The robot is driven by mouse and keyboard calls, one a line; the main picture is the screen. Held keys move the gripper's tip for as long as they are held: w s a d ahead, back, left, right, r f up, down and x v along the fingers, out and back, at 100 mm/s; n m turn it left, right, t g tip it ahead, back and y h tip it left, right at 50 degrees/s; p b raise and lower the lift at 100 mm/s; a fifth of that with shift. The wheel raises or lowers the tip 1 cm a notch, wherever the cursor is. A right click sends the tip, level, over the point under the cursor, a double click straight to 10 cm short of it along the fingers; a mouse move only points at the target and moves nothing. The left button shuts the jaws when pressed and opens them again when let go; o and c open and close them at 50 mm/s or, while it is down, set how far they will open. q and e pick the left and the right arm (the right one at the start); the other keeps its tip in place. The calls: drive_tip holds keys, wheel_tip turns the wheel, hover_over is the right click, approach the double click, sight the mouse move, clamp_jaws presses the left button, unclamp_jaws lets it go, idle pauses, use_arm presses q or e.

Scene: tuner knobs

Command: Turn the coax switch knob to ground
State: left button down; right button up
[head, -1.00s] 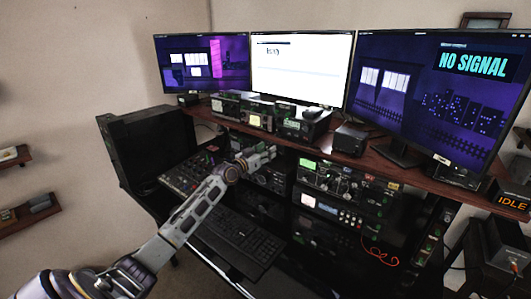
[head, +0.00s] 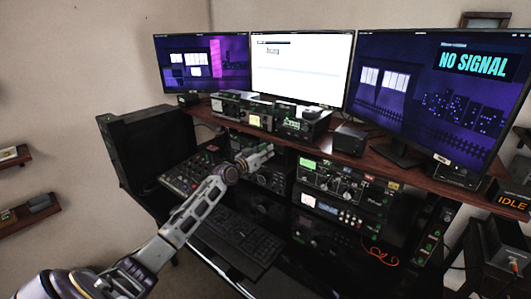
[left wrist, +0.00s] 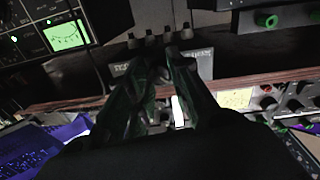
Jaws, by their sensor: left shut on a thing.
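In the head view my left gripper (head: 265,155) reaches in just under the front edge of the wooden shelf, among the radio units. In the left wrist view its two dark fingers (left wrist: 168,76) close together in front of a small grey unit (left wrist: 204,64) with light lettering, which I take to be the coax switch. The fingers are shut on its knob, which they hide, so its setting cannot be read. Several small dark stubs (left wrist: 160,38) stick out along the unit's far side. My right gripper does not show.
The wooden shelf (head: 400,175) runs just above the gripper and carries radio units (head: 300,122) and three monitors. A lit rack unit (head: 340,182) stands close to the right. A keyboard (head: 238,240) lies below the arm.

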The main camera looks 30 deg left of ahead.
use_arm(q)
drive_tip(key=shift+n+p, duration=0.35)
drive_tip(key=shift+n, duration=3.15)
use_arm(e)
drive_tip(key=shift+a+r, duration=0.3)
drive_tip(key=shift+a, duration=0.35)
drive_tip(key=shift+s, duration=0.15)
use_arm(q)
drive_tip(key=c, duration=1.3)
unclamp_jaws()
drive_tip(key=shift+a, duration=0.1)
drive_tip(key=shift+o, duration=0.2)
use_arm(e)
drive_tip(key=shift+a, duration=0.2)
